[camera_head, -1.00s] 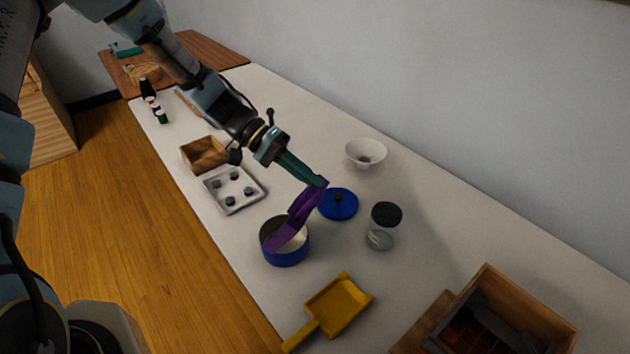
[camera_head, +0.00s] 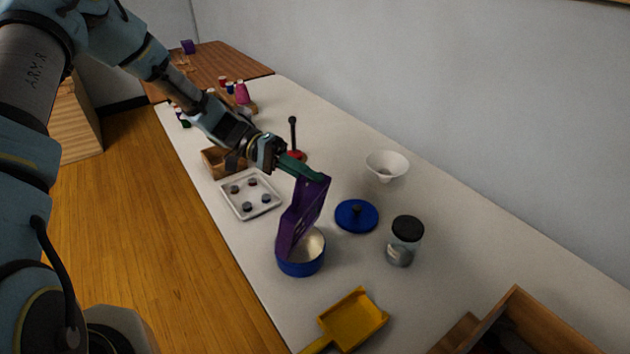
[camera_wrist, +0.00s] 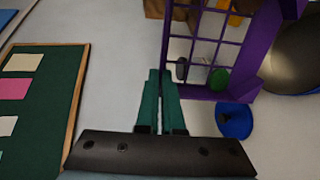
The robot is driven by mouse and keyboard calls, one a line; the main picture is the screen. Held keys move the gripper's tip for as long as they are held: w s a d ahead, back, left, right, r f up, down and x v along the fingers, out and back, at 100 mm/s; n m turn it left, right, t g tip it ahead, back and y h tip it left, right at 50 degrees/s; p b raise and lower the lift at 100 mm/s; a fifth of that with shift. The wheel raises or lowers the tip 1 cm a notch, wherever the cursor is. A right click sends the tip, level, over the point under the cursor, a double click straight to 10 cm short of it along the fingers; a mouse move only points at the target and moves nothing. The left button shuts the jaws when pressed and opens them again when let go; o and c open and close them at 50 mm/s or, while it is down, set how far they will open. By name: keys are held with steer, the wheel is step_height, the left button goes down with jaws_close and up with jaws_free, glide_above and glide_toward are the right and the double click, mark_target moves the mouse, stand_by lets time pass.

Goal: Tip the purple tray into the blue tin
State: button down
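The purple tray (camera_head: 303,212) hangs steeply tilted in the head view, its lower end at the opening of the blue tin (camera_head: 300,265). I cannot tell whether it touches the rim. My gripper (camera_head: 318,176) is shut on the tray's upper end. In the wrist view the green fingers of my gripper (camera_wrist: 160,78) meet at the left edge of the purple tray (camera_wrist: 262,45), which shows a grid of dividers. A green disc (camera_wrist: 219,79) and a small grey piece (camera_wrist: 182,70) show within the grid. The tin's contents are mostly hidden.
A blue lid (camera_head: 356,215), a black-capped jar (camera_head: 404,242) and a white bowl (camera_head: 387,165) stand right of the tin. A yellow scoop (camera_head: 353,318) lies in front. A white tray with dark knobs (camera_head: 262,205) is left. A wooden box (camera_head: 515,300) is at lower right.

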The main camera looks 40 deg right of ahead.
steer(key=shift+w+a+f+g+h+b, duration=0.15)
steer(key=shift+w+a+g+h+b, duration=0.15)
steer(key=shift+w+g+b, duration=0.5)
steer(key=shift+w+a+f+g+h+b, duration=0.25)
steer(key=shift+w+a+g+b, duration=0.3)
steer(key=shift+w+b, duration=0.35)
steer(key=shift+w+a+f+g+h+b, duration=0.1)
steer(key=shift+w+a+g+h+b, duration=0.15)
steer(key=shift+w+g+b, duration=0.65)
step_height(320, 180, up, 12)
steer(key=t+y+p, duration=0.7)
steer(key=t+p, duration=0.3)
steer(key=t, duration=0.9)
steer(key=shift+p, duration=0.3)
